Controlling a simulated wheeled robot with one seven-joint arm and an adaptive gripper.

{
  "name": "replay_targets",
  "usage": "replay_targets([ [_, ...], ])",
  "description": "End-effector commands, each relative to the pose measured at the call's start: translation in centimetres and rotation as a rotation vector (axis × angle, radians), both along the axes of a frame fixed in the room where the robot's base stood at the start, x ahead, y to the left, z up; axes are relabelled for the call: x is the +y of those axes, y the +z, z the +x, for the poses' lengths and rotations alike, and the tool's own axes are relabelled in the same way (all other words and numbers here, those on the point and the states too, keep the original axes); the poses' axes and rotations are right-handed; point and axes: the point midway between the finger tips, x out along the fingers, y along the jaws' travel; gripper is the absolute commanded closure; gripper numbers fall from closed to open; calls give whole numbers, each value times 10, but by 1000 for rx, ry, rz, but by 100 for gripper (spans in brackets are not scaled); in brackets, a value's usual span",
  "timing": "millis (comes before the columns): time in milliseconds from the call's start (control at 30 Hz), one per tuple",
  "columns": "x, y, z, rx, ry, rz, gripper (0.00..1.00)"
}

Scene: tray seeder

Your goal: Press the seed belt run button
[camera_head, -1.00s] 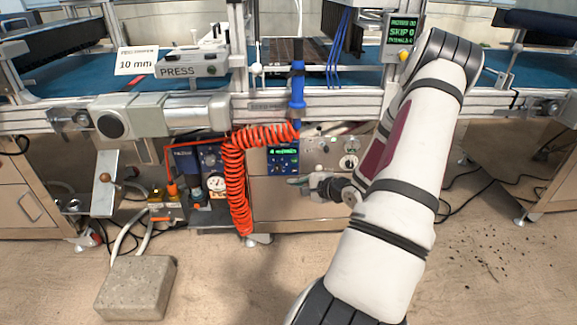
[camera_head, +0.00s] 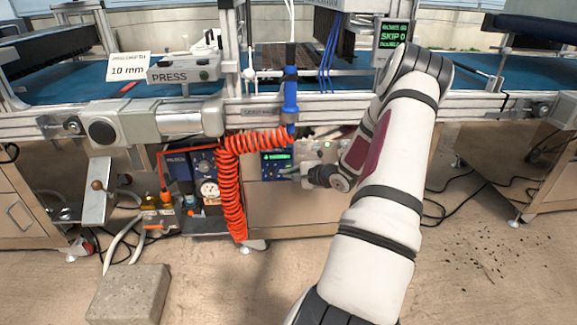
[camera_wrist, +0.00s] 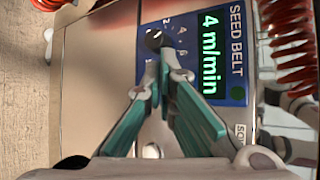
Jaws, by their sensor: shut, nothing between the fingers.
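The blue seed belt panel (camera_head: 269,171) is on the cabinet front under the machine rail, partly covered by my gripper. In the wrist view, the seed belt panel (camera_wrist: 207,20) appears turned sideways, with a lit "4 m/min" readout (camera_wrist: 210,52). It has a black knob (camera_wrist: 153,39) with a number scale and a dark green round spot (camera_wrist: 238,93); I cannot tell if that is a button or a lamp. My gripper (camera_wrist: 166,62) is shut and empty, its teal-sided fingers pointing at the panel below the knob. Contact cannot be told. No run label is readable. My gripper (camera_head: 291,171) is right of the panel in the head view.
A coiled orange hose (camera_head: 231,190) hangs just left of the panel, with a blue tool (camera_head: 291,95) above. A grey control box (camera_head: 318,150) is to the right, partly behind my arm. A grey block (camera_head: 130,293) lies on the floor.

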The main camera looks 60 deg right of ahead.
Motion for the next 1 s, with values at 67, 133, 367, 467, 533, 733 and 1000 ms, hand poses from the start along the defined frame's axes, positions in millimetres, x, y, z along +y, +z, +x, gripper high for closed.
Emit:
replay_targets([
  [67,-3,1,4,1,1,1,100],
  [133,-5,1,5,1,1,1,100],
  [367,-7,-1,7,1,1,2,100],
  [467,-7,-1,6,2,0,1,100],
  [533,-7,-1,6,2,0,1,100],
  [733,-7,-1,6,2,1,1,100],
  [1000,-7,-1,6,1,0,0,100],
])
